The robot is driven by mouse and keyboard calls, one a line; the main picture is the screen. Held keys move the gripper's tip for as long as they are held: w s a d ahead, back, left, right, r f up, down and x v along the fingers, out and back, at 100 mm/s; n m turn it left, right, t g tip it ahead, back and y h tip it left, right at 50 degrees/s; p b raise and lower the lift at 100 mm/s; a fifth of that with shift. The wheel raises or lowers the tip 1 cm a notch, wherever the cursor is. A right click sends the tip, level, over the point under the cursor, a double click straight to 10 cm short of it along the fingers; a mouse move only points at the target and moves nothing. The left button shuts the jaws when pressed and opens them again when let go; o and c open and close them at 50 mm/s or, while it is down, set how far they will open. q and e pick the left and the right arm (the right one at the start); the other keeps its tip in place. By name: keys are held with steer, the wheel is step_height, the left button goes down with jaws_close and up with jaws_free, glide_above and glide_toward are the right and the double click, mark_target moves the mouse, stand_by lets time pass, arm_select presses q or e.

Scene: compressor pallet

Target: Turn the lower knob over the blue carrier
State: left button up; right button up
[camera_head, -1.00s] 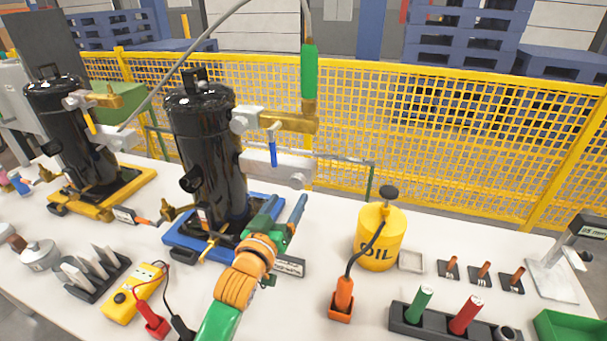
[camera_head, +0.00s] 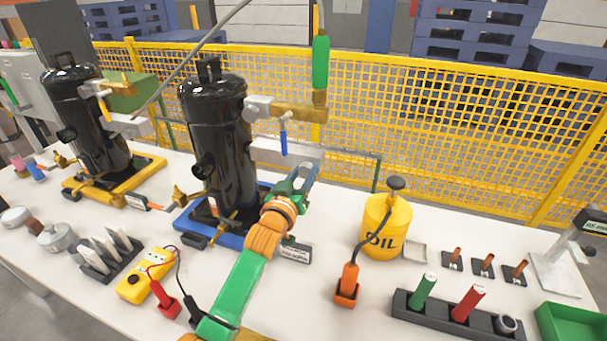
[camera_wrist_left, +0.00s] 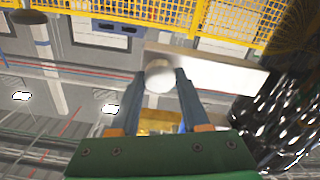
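The lower knob (camera_wrist_left: 158,76) is round and whitish and sits on the lower block, shown in the left wrist view (camera_wrist_left: 222,72). My left gripper (camera_head: 303,168) is at the right end of that block. In the wrist view its two blue-grey fingers (camera_wrist_left: 166,75) stand apart on either side of the knob; contact cannot be told. In the head view the gripper largely hides the knob.
A second black vessel (camera_head: 88,120) stands on a yellow carrier (camera_head: 143,172) at left. A yellow multimeter (camera_head: 146,275) lies in front. A yellow mesh fence (camera_head: 450,140) is behind.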

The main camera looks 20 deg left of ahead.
arm_select(q)
jaws_close()
